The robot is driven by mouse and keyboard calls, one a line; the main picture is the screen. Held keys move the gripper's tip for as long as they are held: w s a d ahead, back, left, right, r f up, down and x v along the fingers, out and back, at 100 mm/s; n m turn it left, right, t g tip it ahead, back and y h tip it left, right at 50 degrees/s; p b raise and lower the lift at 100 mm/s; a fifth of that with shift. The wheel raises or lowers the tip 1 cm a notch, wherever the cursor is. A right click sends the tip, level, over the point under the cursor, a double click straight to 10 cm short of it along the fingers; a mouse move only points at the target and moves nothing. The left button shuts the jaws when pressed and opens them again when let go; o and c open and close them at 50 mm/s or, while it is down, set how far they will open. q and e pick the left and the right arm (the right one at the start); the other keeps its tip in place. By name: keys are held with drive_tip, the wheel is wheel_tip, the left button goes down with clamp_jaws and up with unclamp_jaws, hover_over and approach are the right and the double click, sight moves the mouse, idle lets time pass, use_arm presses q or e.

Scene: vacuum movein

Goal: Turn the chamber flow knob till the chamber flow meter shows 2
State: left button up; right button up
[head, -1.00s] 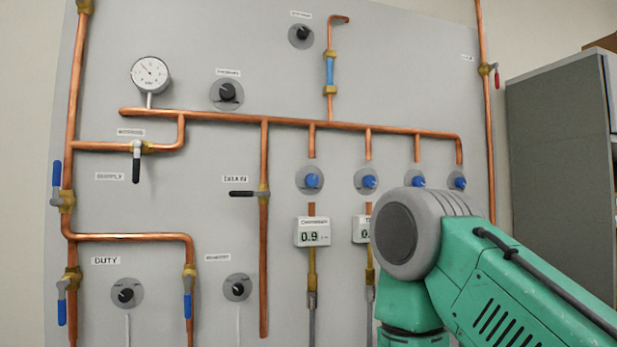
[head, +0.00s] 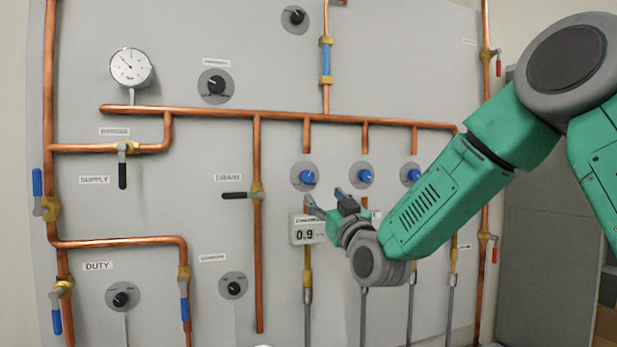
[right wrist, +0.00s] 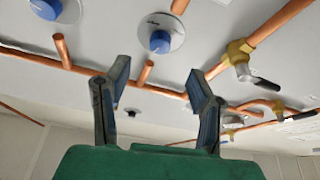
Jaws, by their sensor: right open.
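The chamber flow knob is a blue knob (head: 306,177) on a round grey plate, above the chamber flow meter (head: 305,235), which reads 0.9. Its label is partly covered by my gripper. My right gripper (head: 328,198) is open and empty, just below and right of that knob in the head view. In the right wrist view the two fingers (right wrist: 158,72) are spread apart, and the blue knob (right wrist: 160,41) lies beyond the gap between their tips, not touched. My left gripper is not in view.
More blue knobs (head: 362,175) sit in a row to the right, partly behind my right arm. A copper pipe (head: 260,290) with the black-handled drain valve (head: 236,195) is to the left. A second meter is mostly hidden by my gripper.

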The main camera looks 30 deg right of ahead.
sight(309, 179)
drive_tip(key=p+x, duration=0.2)
drive_tip(key=x, duration=0.7)
drive_tip(key=shift+w+p, duration=0.1)
drive_tip(key=shift+p, duration=0.25)
drive_tip(key=shift+r, duration=0.1)
clamp_jaws()
